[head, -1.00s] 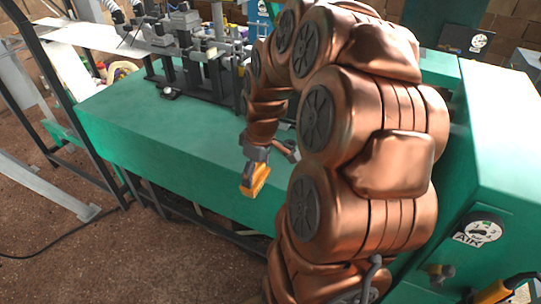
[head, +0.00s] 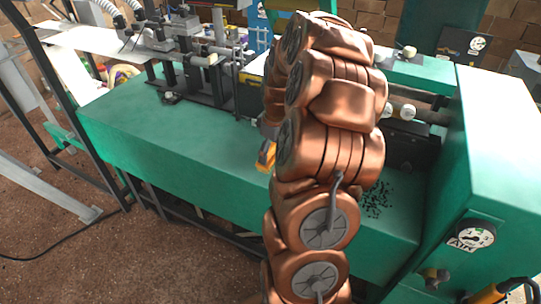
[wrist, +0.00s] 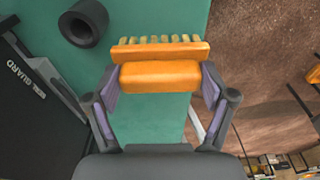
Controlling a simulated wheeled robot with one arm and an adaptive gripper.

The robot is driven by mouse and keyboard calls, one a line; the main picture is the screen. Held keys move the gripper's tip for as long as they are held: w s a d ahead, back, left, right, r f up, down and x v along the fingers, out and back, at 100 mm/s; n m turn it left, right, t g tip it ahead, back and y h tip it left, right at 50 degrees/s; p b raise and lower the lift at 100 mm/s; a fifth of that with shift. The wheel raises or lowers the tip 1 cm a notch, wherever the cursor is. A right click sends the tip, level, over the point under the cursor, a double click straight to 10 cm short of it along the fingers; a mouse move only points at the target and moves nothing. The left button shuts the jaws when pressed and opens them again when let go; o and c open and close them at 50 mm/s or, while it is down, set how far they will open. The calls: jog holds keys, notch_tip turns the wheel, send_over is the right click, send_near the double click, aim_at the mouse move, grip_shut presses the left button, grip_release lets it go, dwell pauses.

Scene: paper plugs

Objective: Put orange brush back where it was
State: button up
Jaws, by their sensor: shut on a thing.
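The orange brush (wrist: 160,74) is between the fingers of my gripper (wrist: 160,82) in the wrist view, with its pale bristles pointing away from the palm. My gripper is shut on it. Green surface lies beyond and below the brush there, with brown floor to the right. In the head view a small part of the orange brush (head: 266,155) shows at the left edge of my arm, over the green machine bed. The gripper itself is mostly hidden behind my arm in that view.
The green machine bed (head: 170,140) is clear at its front left. Metal fixtures (head: 185,60) stand at its back. Black bits (head: 376,198) lie right of my arm, near a green cabinet (head: 500,140). A black ring (wrist: 84,22) and a black guard panel (wrist: 35,110) show in the wrist view.

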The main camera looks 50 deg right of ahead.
aim_at(271, 157)
jog(key=shift+w+d, duration=0.1)
jog(key=shift+d, duration=0.1)
jog(key=shift+d+f, duration=0.15)
jog(key=shift+f, duration=0.05)
jog(key=shift+f+p, duration=0.65)
jog(key=shift+f, duration=0.95)
jog(key=shift+f, duration=0.15)
jog(key=o, duration=1.2)
jog(key=shift+c, duration=0.2)
